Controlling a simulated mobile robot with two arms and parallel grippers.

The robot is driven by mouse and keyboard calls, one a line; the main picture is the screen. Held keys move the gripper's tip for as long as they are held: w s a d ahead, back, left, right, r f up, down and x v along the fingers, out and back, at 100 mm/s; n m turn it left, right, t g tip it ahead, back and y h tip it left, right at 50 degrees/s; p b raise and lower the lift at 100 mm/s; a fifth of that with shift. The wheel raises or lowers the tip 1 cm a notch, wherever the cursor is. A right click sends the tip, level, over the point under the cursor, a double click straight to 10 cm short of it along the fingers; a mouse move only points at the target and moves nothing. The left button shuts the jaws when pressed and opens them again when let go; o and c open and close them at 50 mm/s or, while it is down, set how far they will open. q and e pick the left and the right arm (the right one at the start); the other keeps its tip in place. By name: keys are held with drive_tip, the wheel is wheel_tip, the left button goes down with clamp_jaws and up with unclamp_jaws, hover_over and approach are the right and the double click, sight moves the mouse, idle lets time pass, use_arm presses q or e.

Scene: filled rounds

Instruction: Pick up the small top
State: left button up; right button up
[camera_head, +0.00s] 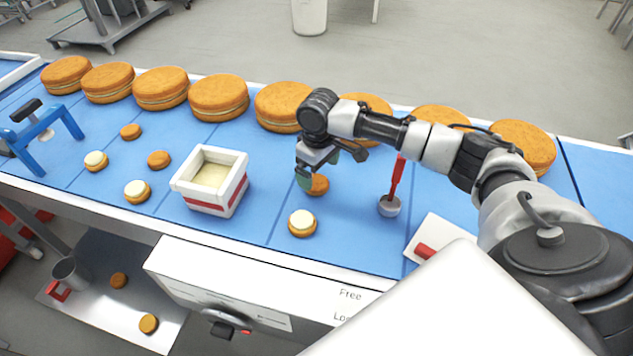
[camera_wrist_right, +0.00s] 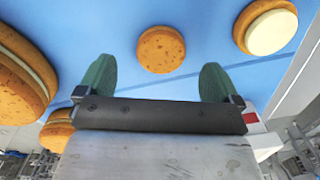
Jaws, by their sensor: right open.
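A small top (camera_head: 318,185), a plain orange-brown round, lies flat on the blue belt just below my right gripper (camera_head: 328,167), partly hidden by it. In the right wrist view this small top (camera_wrist_right: 161,49) shows whole, ahead of and between the green fingers of the right gripper (camera_wrist_right: 157,74). The fingers are apart with nothing between them. Two more small tops (camera_head: 130,131) (camera_head: 159,159) lie on the belt at the left. My left gripper is not in view.
A cream-topped round (camera_head: 302,223) lies close in front. A white box of cream (camera_head: 184,186) stands left of the gripper, and a red-handled tool (camera_head: 396,178) right. Large filled rounds (camera_head: 218,96) line the back. A blue stand (camera_head: 65,122) is far left.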

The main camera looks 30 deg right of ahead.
sight(316, 181)
drive_tip(key=f, duration=0.3)
drive_tip(key=shift+w+a+f+p, duration=0.15)
drive_tip(key=shift+a+f+p, duration=0.05)
drive_tip(key=shift+f+p, duration=0.15)
drive_tip(key=shift+f, duration=0.25)
drive_tip(key=shift+d, duration=0.1)
drive_tip(key=shift+c, duration=0.4)
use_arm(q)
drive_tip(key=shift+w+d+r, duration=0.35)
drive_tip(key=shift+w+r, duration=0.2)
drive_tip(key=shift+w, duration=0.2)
use_arm(e)
drive_tip(key=c, duration=0.7)
drive_tip(key=shift+r, duration=0.1)
